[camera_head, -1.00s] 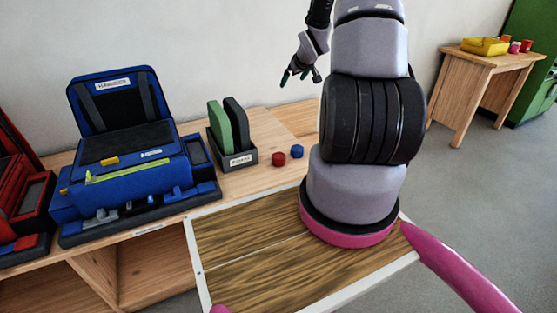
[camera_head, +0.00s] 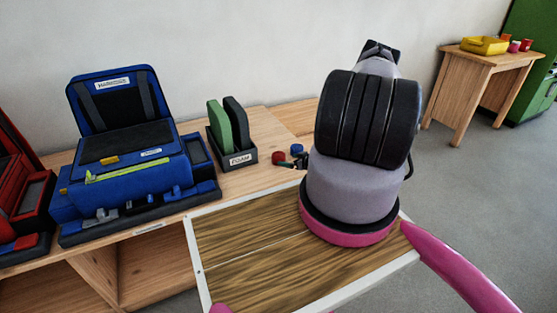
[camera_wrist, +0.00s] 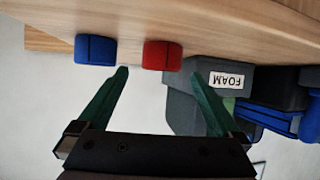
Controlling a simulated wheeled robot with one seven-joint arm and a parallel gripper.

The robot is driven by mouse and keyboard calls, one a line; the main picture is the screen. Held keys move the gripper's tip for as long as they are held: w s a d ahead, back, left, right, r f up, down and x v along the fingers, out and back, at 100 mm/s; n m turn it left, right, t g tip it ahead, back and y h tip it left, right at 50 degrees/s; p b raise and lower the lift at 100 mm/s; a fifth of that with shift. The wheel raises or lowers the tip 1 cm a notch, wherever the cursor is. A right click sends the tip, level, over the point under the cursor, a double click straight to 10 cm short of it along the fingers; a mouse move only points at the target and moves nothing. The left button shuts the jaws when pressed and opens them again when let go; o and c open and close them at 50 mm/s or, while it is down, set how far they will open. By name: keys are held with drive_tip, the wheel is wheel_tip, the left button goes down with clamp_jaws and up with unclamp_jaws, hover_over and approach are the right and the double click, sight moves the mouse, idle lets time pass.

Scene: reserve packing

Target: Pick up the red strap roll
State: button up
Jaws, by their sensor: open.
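The red strap roll (camera_head: 278,156) stands on the wooden bench, right of the foam holder. In the wrist view the red roll (camera_wrist: 162,55) is ahead of my gripper, between the lines of the two fingers and nearer the right one. A blue strap roll (camera_head: 296,149) is close beside it; in the wrist view the blue roll (camera_wrist: 95,49) is ahead of the left finger. My gripper (camera_wrist: 158,80) is open and empty, with green fingers. In the head view my gripper (camera_head: 300,163) is small and partly hidden by my arm, just right of the rolls.
A grey holder (camera_head: 239,159) labelled foam, with green and dark pads, stands left of the rolls. An open blue case (camera_head: 130,170) stands farther left, and a red case (camera_head: 20,215) at the edge. A wooden table (camera_head: 480,80) with a yellow bin (camera_head: 484,45) is far right.

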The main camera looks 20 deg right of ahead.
sight(278, 158)
drive_tip(key=x, duration=0.3)
drive_tip(key=shift+w+f, duration=0.1)
drive_tip(key=shift+w, duration=0.1)
drive_tip(key=shift+x, duration=2.7)
drive_tip(key=shift+a, duration=0.2)
drive_tip(key=c, duration=1.2)
